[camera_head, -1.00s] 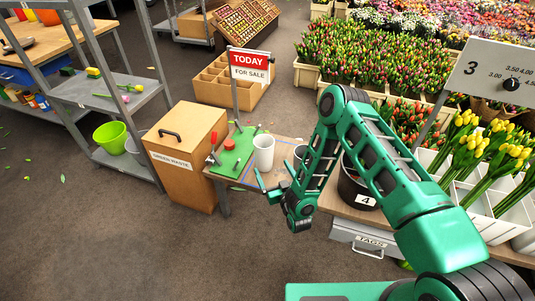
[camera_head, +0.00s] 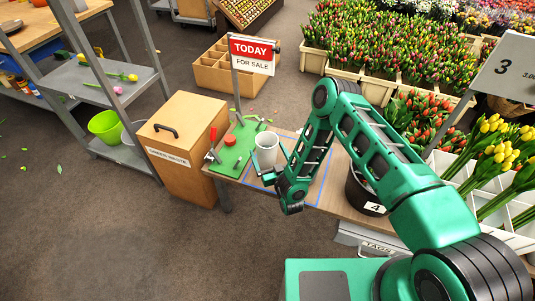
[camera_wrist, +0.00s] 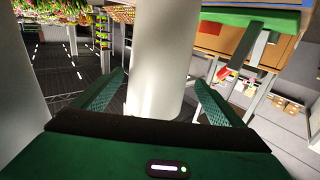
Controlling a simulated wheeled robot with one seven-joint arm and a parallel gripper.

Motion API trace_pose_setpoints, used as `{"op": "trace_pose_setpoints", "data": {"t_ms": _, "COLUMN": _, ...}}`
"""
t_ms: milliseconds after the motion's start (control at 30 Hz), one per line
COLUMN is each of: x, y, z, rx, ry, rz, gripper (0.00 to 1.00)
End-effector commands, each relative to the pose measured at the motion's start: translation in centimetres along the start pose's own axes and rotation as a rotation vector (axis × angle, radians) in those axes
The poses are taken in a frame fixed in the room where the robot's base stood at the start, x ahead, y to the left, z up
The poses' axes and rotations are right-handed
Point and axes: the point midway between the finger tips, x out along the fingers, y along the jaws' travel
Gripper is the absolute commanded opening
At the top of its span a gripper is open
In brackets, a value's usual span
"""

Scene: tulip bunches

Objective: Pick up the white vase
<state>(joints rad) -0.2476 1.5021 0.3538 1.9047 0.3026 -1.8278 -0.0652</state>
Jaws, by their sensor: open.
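The white vase (camera_head: 266,152) stands upright on the bench, at the right edge of the green mat. My gripper (camera_head: 269,174) is open and low in front of the vase in the head view. In the wrist view the vase (camera_wrist: 162,50) fills the middle, with one of the gripper's (camera_wrist: 158,88) green fingers on each side of it. I cannot tell whether either finger touches it. My wrist hides part of the bench just right of the vase in the head view.
A pale cylinder (camera_wrist: 18,85) stands close on the left in the wrist view. The green mat (camera_head: 232,158) holds tools and a red round item. A sale sign (camera_head: 251,55) rises behind. A black bucket marked 4 (camera_head: 366,196) stands to the right. The brown waste bin (camera_head: 180,140) is left.

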Motion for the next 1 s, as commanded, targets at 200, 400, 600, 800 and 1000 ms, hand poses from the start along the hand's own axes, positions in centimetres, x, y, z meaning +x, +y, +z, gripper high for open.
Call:
{"op": "trace_pose_setpoints", "data": {"t_ms": 200, "x": 1.6, "y": 0.5, "z": -0.1, "rx": 0.001, "ry": 0.001, "rz": 0.006, "gripper": 0.92}}
{"op": "trace_pose_setpoints", "data": {"t_ms": 400, "x": 3.9, "y": 0.7, "z": -0.4, "rx": 0.0, "ry": 0.003, "rz": 0.007, "gripper": 0.92}}
{"op": "trace_pose_setpoints", "data": {"t_ms": 600, "x": 6.2, "y": 0.8, "z": -0.4, "rx": 0.0, "ry": 0.001, "rz": 0.008, "gripper": 0.92}}
{"op": "trace_pose_setpoints", "data": {"t_ms": 800, "x": 6.7, "y": 0.8, "z": -0.4, "rx": 0.001, "ry": 0.0, "rz": 0.008, "gripper": 0.92}}
{"op": "trace_pose_setpoints", "data": {"t_ms": 1000, "x": 6.7, "y": 0.8, "z": -0.4, "rx": 0.001, "ry": 0.0, "rz": 0.008, "gripper": 0.7}}
